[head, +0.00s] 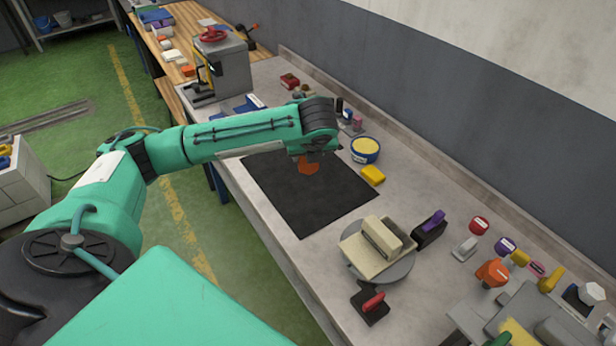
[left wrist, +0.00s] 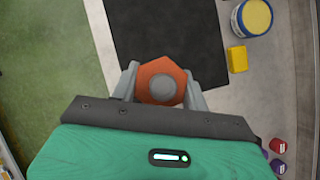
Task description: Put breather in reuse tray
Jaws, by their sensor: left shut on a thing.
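My left gripper (left wrist: 161,84) is shut on an orange hexagonal piece with a grey round centre, which looks like the breather (left wrist: 160,66). In the head view the orange piece (head: 308,166) shows below the wrist, over the black mat (head: 290,200). The fingers grip it from both sides; whether it touches the mat I cannot tell. In the head view the fingers are mostly hidden by the wrist. I cannot tell which container is the reuse tray. My right gripper is not in view.
A blue tub with yellow contents (head: 365,150) and a yellow block (head: 373,176) are right of the mat. A round turntable (head: 392,264) bears a beige part. Several coloured handled items stand at the right. A grey machine with a red wheel (head: 222,65) stands at the far end.

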